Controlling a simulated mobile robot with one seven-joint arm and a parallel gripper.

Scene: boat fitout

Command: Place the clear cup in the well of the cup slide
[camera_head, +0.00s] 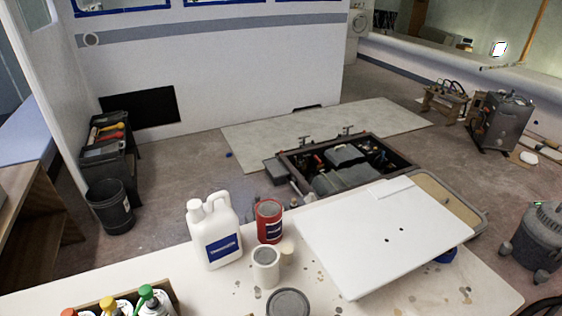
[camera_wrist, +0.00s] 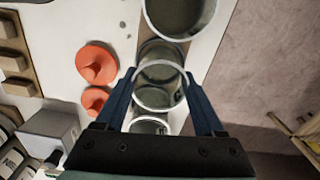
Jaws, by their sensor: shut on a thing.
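In the wrist view, my gripper (camera_wrist: 159,78) points down with a blue finger on each side of a clear cup (camera_wrist: 158,98). It is shut on this cup, whose round rim and see-through wall show between the fingers. More round, open-topped vessels line up with it: a large grey one (camera_wrist: 180,14) at the top edge, one just beyond the cup, and one (camera_wrist: 149,125) close to the gripper body. A brown strip beneath this row may be the cup slide, but its wells cannot be made out. My gripper is not in the head view.
Two orange knobbed lids (camera_wrist: 96,63) lie left of the row, with a grey box (camera_wrist: 50,124) below them. The counter's edge and floor lie to the right. In the head view, a white jug (camera_head: 214,232), red can (camera_head: 269,222) and white board (camera_head: 385,240) occupy the counter.

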